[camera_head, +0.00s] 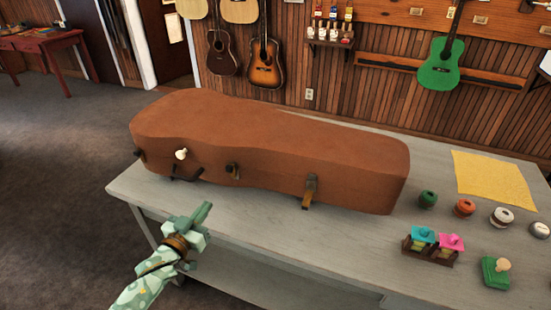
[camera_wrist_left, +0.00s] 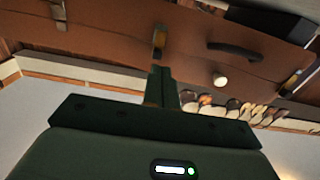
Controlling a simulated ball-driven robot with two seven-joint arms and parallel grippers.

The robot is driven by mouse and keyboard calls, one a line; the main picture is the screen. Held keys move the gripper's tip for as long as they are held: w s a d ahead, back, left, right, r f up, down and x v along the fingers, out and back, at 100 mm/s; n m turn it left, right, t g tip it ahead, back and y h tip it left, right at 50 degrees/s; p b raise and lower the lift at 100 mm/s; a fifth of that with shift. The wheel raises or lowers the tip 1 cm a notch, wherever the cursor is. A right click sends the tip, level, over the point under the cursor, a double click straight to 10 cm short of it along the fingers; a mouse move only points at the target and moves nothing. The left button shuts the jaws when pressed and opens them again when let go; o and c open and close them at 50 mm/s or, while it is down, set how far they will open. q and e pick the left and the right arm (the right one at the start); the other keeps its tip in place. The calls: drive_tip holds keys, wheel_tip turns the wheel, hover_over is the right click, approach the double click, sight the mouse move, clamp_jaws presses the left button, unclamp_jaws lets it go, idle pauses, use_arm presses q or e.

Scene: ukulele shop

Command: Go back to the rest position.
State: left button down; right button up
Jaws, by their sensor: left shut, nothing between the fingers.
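My left gripper (camera_head: 203,213) is shut and empty in the head view, over the front left part of the grey table (camera_head: 260,245). It is in front of the brown instrument case (camera_head: 270,140), apart from it as far as I can tell. The case lies closed on the table, with latches and a handle on its front side. In the left wrist view my shut fingers (camera_wrist_left: 161,85) point at the front side of the case (camera_wrist_left: 110,35), near a latch (camera_wrist_left: 159,40). My right gripper is in neither view.
Small round items, including a green one (camera_head: 428,199) and an orange one (camera_head: 464,207), stand at the table's right. A wooden holder (camera_head: 428,251), a green block (camera_head: 495,272) and a yellow cloth (camera_head: 493,178) are there too. The table front between gripper and holder is clear.

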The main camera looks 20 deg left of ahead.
use_arm(q)
drive_tip(key=s+f+m+g+y, duration=0.1)
drive_tip(key=s+f+g, duration=0.2)
drive_tip(key=s+f, duration=0.5)
drive_tip(key=s+f+g, duration=0.4)
drive_tip(key=f, duration=0.8)
drive_tip(key=s+f+m+g+y, duration=0.1)
drive_tip(key=s+f+g, duration=0.2)
drive_tip(key=s+f, duration=0.55)
drive_tip(key=s+d+f+g, duration=0.2)
drive_tip(key=s+d+f, duration=0.1)
drive_tip(key=s, duration=0.6)
drive_tip(key=s+d+f+g, duration=0.2)
drive_tip(key=s+f, duration=0.3)
drive_tip(key=s, duration=0.4)
drive_tip(key=s+d+f+m+g, duration=0.1)
drive_tip(key=s+d+f+g, duration=0.2)
drive_tip(key=s, duration=0.7)
drive_tip(key=shift+d+f+h, duration=0.35)
drive_tip(key=shift+f+h, duration=0.05)
